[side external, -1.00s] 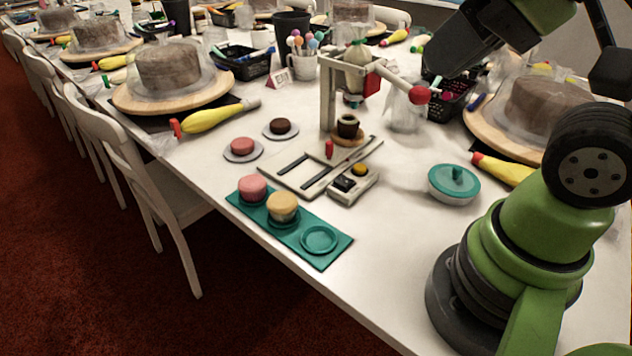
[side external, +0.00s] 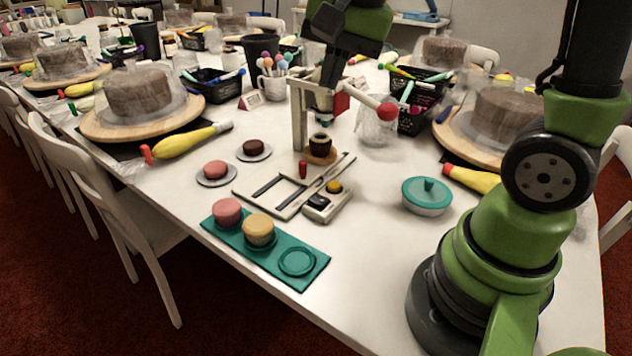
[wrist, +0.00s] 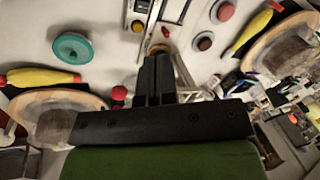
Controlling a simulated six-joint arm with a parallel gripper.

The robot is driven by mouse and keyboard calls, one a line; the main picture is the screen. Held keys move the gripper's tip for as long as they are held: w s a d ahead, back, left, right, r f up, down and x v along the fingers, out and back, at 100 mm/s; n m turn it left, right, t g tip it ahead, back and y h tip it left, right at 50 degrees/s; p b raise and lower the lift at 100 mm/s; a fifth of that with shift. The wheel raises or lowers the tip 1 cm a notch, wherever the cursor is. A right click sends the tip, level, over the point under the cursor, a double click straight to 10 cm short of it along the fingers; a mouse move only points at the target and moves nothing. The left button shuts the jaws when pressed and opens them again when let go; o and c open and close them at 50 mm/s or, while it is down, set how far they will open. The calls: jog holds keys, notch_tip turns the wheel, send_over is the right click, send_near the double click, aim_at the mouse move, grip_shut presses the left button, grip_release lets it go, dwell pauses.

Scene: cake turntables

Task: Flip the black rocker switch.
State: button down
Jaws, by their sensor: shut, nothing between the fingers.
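The black rocker switch (side external: 317,200) sits on a small cream box (side external: 318,213), beside a yellow round button (side external: 334,186). In the wrist view the box lies at the top edge, with its yellow button (wrist: 137,26) visible; the switch's position is too small to tell. My gripper (side external: 324,88) is shut and empty. In the side view it appears over the top of the dispenser stand, behind and well above the switch. In the wrist view its closed fingers (wrist: 155,62) point toward the stand's area, apart from the box.
The dispenser stand (side external: 298,118) with a red-knobbed lever (side external: 387,111) is close to my gripper. A chocolate cup (side external: 320,142) stands at its foot. A teal tray (side external: 297,262) with cakes lies in front, and a teal-lidded bowl (side external: 427,194) to the right.

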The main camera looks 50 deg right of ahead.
aim_at(319, 200)
jog(key=w+d+f+m+g, duration=0.3)
jog(key=w+d+f+m, duration=0.2)
jog(key=f, duration=0.5)
jog(key=shift+w+d+f+m, duration=0.2)
jog(key=shift+w+m, duration=0.2)
jog(key=shift+w, duration=0.25)
notch_tip(319, 200, down, 14)
jog(key=shift+f, duration=0.1)
